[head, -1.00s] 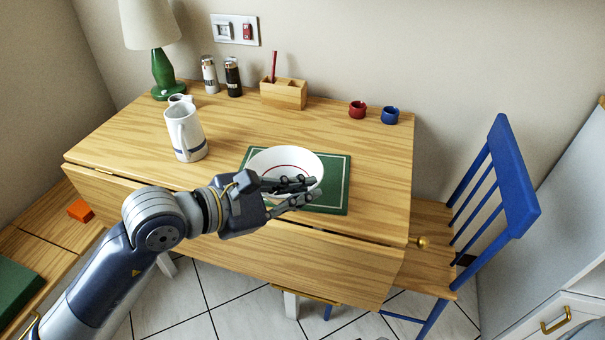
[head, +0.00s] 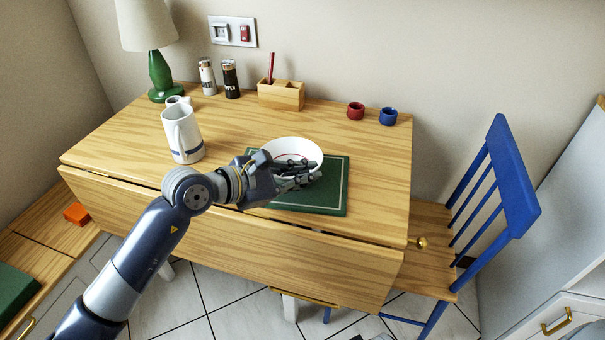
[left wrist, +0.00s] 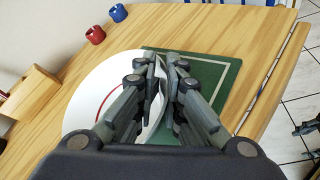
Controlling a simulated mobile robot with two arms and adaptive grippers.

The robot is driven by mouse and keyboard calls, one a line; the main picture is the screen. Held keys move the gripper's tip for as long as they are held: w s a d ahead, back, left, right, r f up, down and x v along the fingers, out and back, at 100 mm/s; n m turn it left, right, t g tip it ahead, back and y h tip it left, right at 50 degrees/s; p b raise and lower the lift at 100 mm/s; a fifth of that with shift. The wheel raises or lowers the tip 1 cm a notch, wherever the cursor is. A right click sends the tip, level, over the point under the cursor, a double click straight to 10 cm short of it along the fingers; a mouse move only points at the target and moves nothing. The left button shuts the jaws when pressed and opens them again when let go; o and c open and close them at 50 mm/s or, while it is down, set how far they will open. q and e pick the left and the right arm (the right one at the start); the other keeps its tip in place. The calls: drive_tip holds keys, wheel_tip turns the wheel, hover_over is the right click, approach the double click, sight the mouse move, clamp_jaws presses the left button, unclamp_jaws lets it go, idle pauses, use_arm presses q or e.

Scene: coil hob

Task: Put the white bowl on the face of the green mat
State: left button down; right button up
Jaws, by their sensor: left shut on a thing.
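The white bowl (head: 290,147) with a dark red line inside is over the back left part of the green mat (head: 325,200). It reaches past the mat's back edge. My left gripper (head: 315,168) is shut on the bowl's near right rim. In the left wrist view the fingers (left wrist: 163,70) pinch the rim, with the bowl (left wrist: 88,95) to the left and the mat (left wrist: 215,75) to the right. The hand hides part of the bowl, and I cannot tell whether its base touches the mat. Only small dark parts, perhaps my right gripper, show at the head view's bottom edge.
A white jug (head: 184,135) stands left of the mat. A wooden holder (head: 281,95), a red cup (head: 355,110) and a blue cup (head: 388,116) stand at the back. A blue chair (head: 505,180) is at the right. The tabletop right of the mat is clear.

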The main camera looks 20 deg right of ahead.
use_arm(q)
drive_tip(key=c, duration=1.7)
unclamp_jaws()
use_arm(e)
drive_tip(key=shift+w+d+r, duration=0.1)
drive_tip(key=shift+r, duration=0.05)
use_arm(q)
drive_tip(key=v, duration=1.2)
use_arm(e)
drive_tip(key=shift+s+f, duration=0.25)
drive_tip(key=shift+f, duration=0.6)
